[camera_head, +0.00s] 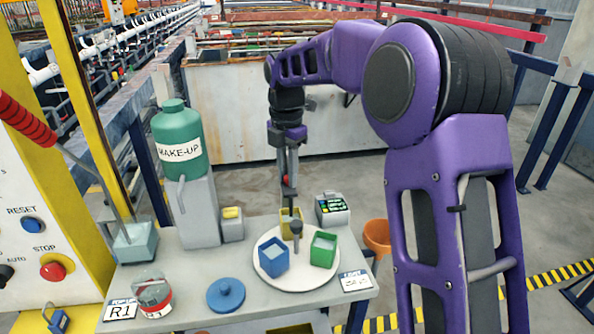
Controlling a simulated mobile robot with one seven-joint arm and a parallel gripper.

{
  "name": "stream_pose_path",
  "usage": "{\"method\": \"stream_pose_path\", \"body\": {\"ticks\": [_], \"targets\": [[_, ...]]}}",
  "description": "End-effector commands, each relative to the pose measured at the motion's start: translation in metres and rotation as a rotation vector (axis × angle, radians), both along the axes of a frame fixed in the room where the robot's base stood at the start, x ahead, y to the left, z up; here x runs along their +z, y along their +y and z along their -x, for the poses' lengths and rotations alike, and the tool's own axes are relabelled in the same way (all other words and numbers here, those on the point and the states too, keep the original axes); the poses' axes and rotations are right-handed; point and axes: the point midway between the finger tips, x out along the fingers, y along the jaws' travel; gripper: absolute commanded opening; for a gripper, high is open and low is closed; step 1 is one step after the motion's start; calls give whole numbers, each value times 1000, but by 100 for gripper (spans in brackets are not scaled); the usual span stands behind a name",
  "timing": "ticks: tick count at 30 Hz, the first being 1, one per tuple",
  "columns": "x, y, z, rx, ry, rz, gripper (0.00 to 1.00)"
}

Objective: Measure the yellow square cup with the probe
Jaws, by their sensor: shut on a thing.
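The yellow square cup (285,229) stands at the back of a white round plate (291,284), partly hidden by a dark-knobbed post. A blue square cup (273,258) is at the plate's front left and a green square cup (323,251) at its right. My gripper (289,178) points down above the yellow cup, shut on the slim dark probe (289,194). The probe hangs roughly upright, its lower end at the yellow cup's opening. I cannot tell how deep the tip is. A small meter (332,208) with a lit display stands behind the green cup.
The grey table (190,263) also holds a green MAKE-UP bottle (178,140) on a grey stand, a blue lid (226,294), a glass jar (152,293), and a pale container (135,243). An orange bucket (377,236) is beyond the table's right edge. The control panel is at left.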

Motion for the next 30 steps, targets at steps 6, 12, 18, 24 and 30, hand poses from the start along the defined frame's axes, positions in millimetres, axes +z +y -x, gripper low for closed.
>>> {"method": "stream_pose_path", "body": {"ticks": [6, 12, 18, 24, 30], "targets": [[25, 0, 0, -2, -1, 1, 0], [26, 1, -1, -2, -4, 0, 0], [28, 1, -1, -2, -8, -1, 27], [26, 1, -1, -1, -4, 0, 39], [30, 1, -1, -1, -4, -1, 39]]}}
